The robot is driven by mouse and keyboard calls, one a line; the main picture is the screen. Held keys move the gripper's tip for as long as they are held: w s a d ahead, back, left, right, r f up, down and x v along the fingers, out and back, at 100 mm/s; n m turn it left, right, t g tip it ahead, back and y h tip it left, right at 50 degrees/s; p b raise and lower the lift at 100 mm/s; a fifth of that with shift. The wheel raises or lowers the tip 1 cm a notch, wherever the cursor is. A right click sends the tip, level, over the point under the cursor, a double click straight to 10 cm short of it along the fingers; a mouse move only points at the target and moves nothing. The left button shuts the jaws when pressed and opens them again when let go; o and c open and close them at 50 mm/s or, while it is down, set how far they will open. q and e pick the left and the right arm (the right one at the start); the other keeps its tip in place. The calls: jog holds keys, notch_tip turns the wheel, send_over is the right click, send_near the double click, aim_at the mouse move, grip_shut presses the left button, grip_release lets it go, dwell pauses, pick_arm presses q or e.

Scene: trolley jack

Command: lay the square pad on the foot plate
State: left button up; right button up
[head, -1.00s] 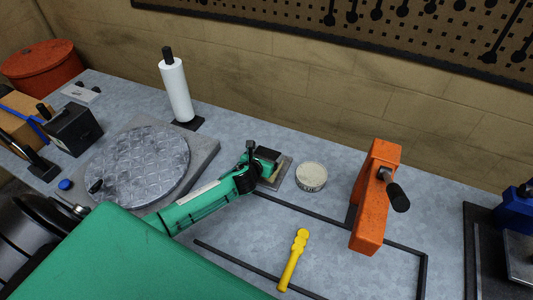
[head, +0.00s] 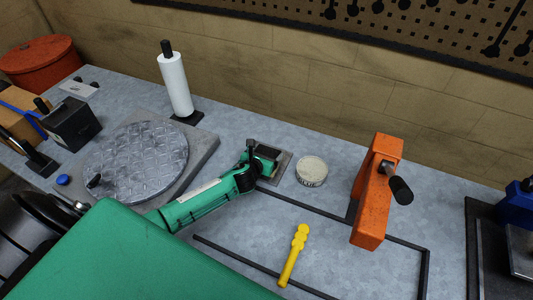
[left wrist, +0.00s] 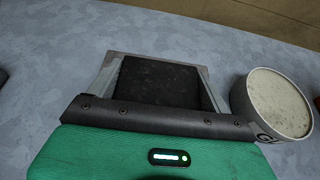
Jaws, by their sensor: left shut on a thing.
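The black square pad (left wrist: 157,80) shows in the left wrist view, just beyond the dark front edge of my left gripper. In the head view the tray (head: 284,166) lies on the bench, partly covered by my gripper. My left gripper (head: 264,159) is shut on the pad, low at the tray; I cannot tell whether the pad touches it. I cannot tell for sure which thing is the foot plate. My right gripper is not in view.
A round tin (head: 311,171) stands close right of the tray. An orange stand (head: 371,205) with a black handle is further right. A yellow tool (head: 294,255) lies in front. A ribbed round plate (head: 135,163) and white roll (head: 174,85) are left.

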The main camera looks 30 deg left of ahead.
pick_arm(q)
jog(key=o, duration=1.1)
jog(key=shift+f, duration=0.1)
jog(key=shift+s, duration=0.1)
jog(key=shift+s, duration=0.25)
jog(key=b+v, duration=0.1)
jog(key=v, duration=1.1)
jog(key=shift+b, duration=0.3)
jog(key=shift+s+r, duration=0.35)
jog(key=shift+s, duration=0.15)
